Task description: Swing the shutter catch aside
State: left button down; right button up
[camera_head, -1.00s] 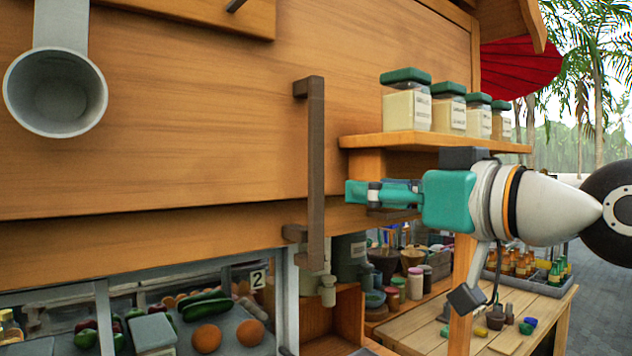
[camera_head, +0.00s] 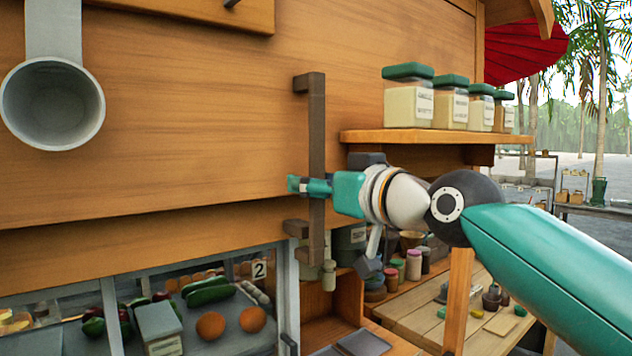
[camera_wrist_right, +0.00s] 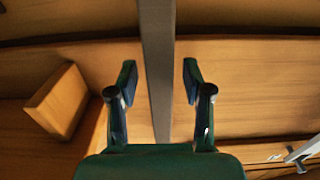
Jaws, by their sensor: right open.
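The shutter catch appears to be the brown upright bar (camera_head: 317,135) with short stubs at its top and bottom, standing across the lower edge of the wooden shutter (camera_head: 190,130). It is upright. My right gripper (camera_head: 303,185) is at the bar's middle, reaching in from the right, with its fingertips showing past the bar's left side. In the right wrist view the bar (camera_wrist_right: 158,100) runs between the two spread fingers, with a gap on each side. The right gripper is open. My left gripper is not in view.
A wooden shelf (camera_head: 430,137) with several green-lidded jars (camera_head: 408,98) is just right of the bar, above my right arm. A grey cup (camera_head: 53,104) hangs at the upper left. Below are a counter with produce (camera_head: 210,325) and a wooden table (camera_head: 425,310).

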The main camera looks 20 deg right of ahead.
grip_shut()
